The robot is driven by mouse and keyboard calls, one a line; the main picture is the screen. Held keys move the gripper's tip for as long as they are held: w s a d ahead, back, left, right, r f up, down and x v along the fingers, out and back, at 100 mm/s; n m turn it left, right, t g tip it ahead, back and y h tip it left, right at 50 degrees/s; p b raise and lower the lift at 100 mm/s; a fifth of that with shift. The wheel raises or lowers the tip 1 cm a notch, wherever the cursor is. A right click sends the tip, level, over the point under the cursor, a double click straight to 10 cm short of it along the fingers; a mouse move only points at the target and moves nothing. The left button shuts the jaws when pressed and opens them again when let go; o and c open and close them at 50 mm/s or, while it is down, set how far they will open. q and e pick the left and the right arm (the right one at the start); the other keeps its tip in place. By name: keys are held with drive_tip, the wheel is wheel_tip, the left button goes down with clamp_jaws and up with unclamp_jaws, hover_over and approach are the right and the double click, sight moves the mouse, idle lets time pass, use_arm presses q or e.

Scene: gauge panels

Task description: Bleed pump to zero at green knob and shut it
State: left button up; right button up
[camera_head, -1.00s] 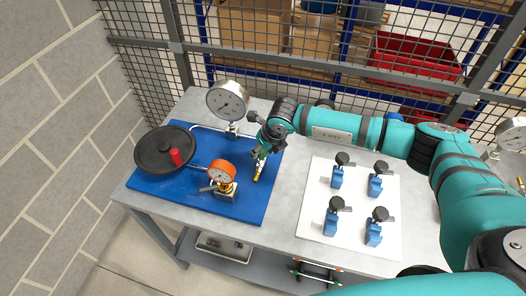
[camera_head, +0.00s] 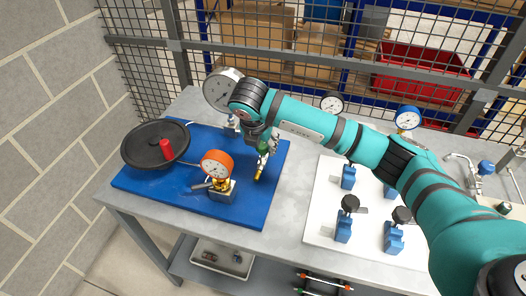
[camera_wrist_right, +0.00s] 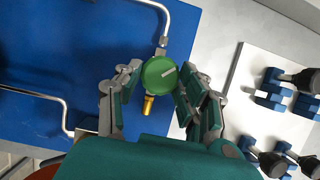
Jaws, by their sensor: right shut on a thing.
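My left gripper is not in view.
A large silver gauge (camera_head: 218,88) stands behind, partly covered by my right arm. A white plate (camera_head: 323,205) with several blue valves lies to the right. A mesh fence (camera_head: 130,55) runs behind the table. The grey tabletop (camera_head: 286,200) between board and plate is clear.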

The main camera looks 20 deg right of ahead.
drive_tip(key=m+b, duration=0.2)
drive_tip(key=m, duration=0.1)
drive_tip(key=shift+w+g+h, duration=0.15)
drive_tip(key=shift+g+h, duration=0.15)
drive_tip(key=shift+h, duration=0.1)
drive_tip(key=shift+a+m+g+h+b, duration=0.1)
drive_tip(key=shift+m+g+h+b, duration=0.25)
drive_tip(key=shift+m, duration=0.45)
drive_tip(key=shift+w+r+m+g, duration=0.15)
drive_tip(key=shift+m+g, duration=0.1)
drive_tip(key=shift+m, duration=0.55)
drive_tip(key=shift+m+g+p, duration=0.4)
drive_tip(key=shift+m+p, duration=0.15)
drive_tip(key=shift+m, duration=0.65)
drive_tip(key=shift+h, duration=0.25)
drive_tip(key=o, duration=1.1)
drive_tip(key=shift+o, duration=0.2)
